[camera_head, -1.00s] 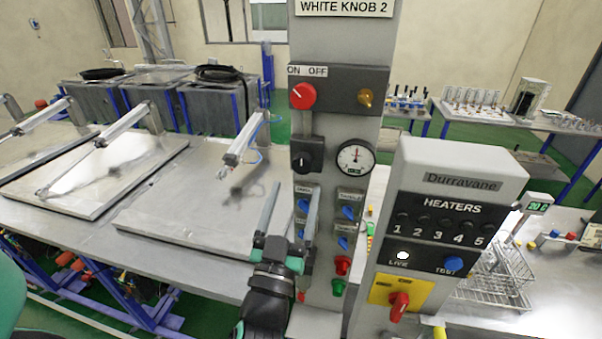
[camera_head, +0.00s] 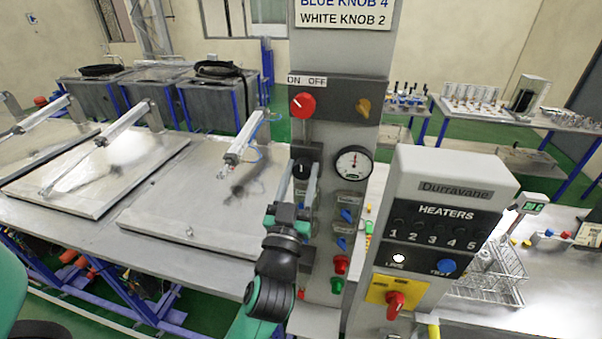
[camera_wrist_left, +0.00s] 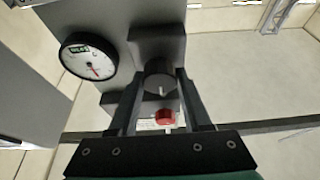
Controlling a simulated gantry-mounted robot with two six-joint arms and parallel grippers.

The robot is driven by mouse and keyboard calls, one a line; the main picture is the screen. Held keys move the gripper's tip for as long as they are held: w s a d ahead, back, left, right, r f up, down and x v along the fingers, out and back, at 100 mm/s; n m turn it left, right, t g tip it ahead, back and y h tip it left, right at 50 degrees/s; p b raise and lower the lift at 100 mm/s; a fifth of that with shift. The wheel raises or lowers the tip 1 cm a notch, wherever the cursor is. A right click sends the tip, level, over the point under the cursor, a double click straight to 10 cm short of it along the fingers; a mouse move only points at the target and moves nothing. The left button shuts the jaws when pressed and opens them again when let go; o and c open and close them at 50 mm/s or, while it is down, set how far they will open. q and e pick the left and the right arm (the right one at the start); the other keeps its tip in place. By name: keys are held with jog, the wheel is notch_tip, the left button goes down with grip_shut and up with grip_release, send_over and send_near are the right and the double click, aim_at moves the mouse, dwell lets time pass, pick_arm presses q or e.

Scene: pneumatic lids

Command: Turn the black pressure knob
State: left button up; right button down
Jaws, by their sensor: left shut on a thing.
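The black pressure knob (camera_head: 302,169) is a round black dial on a dark block on the grey control post, left of a white round gauge (camera_head: 353,164). My left gripper (camera_head: 299,168) reaches up from below, its two grey fingers on either side of the knob. In the left wrist view the black knob (camera_wrist_left: 159,80) with its pale mark sits between the fingertips (camera_wrist_left: 159,88), and the jaws are closed on it. The gauge (camera_wrist_left: 88,58) is beside it there. My right gripper does not show.
Above the knob is a red switch (camera_head: 302,105) and an amber one (camera_head: 363,107). Blue valves, a red knob (camera_head: 341,264) and a green knob (camera_head: 337,285) lie below. The heaters box (camera_head: 440,215) stands close on the right. Metal tables with lids fill the left.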

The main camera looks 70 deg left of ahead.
pick_arm(q)
grip_shut()
jog(key=m+t+h+p, duration=0.1)
jog(key=m+p, duration=0.1)
jog(key=m, duration=0.1)
jog(key=shift+r, duration=0.2)
jog(key=m+t+h+p, duration=0.1)
jog(key=m+p, duration=0.2)
jog(key=shift+m+h+p, duration=0.4)
jog(key=shift+f+m+t+h+p, duration=0.15)
jog(key=shift+m+t+h+p, duration=0.35)
jog(key=shift+m+p, duration=0.45)
jog(key=o, duration=1)
grip_release()
jog(key=shift+o, duration=0.2)
jog(key=shift+s+f, duration=0.1)
